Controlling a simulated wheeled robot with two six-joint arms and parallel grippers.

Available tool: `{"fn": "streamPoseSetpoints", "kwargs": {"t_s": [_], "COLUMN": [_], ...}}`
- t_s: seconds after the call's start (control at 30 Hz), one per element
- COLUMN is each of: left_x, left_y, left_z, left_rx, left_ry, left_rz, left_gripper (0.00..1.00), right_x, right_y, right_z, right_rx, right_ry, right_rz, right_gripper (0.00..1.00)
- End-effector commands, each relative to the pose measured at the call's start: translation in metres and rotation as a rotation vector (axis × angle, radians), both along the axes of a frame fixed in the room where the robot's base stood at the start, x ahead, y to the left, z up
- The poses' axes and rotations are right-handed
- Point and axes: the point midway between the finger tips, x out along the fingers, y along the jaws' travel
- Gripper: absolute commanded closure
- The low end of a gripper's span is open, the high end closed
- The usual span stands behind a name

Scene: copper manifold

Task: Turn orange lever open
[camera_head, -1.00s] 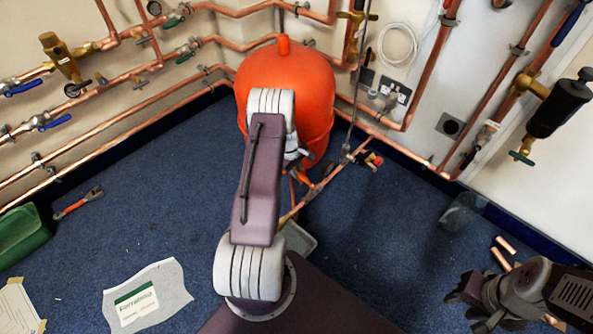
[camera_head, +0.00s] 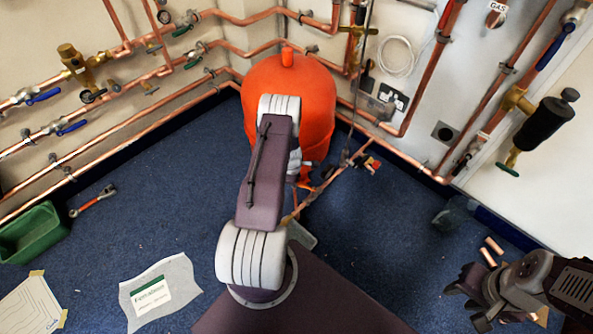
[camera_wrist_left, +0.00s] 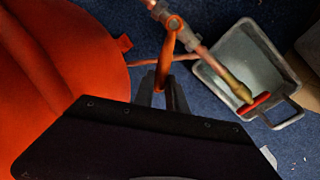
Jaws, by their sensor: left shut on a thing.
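In the left wrist view, the orange lever (camera_wrist_left: 167,52) hangs from its round pivot (camera_wrist_left: 174,24) on a copper pipe (camera_wrist_left: 204,56). My left gripper (camera_wrist_left: 162,88) is shut on the lever's lower end, one dark finger on each side. In the head view my left arm reaches toward the foot of the orange tank and hides that gripper. My right gripper (camera_head: 463,303) is at the lower right of the head view, above the carpet. Its dark fingers look apart, with nothing between them.
The orange tank (camera_head: 284,95) stands close to the lever. A grey tray (camera_wrist_left: 240,55) lies under the pipe's brass end and red handle (camera_wrist_left: 254,103). Copper pipes line both walls. A green crate (camera_head: 35,235), papers and copper offcuts (camera_head: 490,250) lie on the blue carpet.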

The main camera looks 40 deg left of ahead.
Motion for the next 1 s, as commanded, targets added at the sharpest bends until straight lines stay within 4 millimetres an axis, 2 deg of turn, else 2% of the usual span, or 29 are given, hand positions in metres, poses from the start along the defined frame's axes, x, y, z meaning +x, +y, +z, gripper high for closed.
{"fn": "streamPoseSetpoints", "kwargs": {"t_s": [0.03, 0.1, 0.4, 0.7, 1.0], "left_x": [-0.005, -0.009, -0.025, -0.036, -0.042], "left_y": [-0.003, -0.005, -0.019, -0.037, -0.054], "left_z": [0.008, 0.007, 0.004, 0.001, -0.001], "left_rx": [-0.003, -0.002, -0.001, -0.001, -0.001], "left_ry": [0.004, 0.005, 0.004, 0.003, 0.0], "left_rz": [0.042, 0.109, 0.393, 0.676, 0.915], "left_gripper": [1.0, 1.0, 1.0, 1.0, 1.0], "right_x": [0.0, 0.0, 0.0, 0.0, 0.0], "right_y": [0.0, 0.0, 0.0, 0.0, 0.0], "right_z": [0.017, 0.026, 0.055, 0.066, 0.067], "right_rx": [0.0, 0.0, 0.0, 0.0, 0.0], "right_ry": [0.0, 0.0, 0.0, 0.0, 0.0], "right_rz": [0.0, 0.0, 0.0, 0.0, 0.0], "right_gripper": [0.64, 0.64, 0.64, 0.64, 0.64]}}
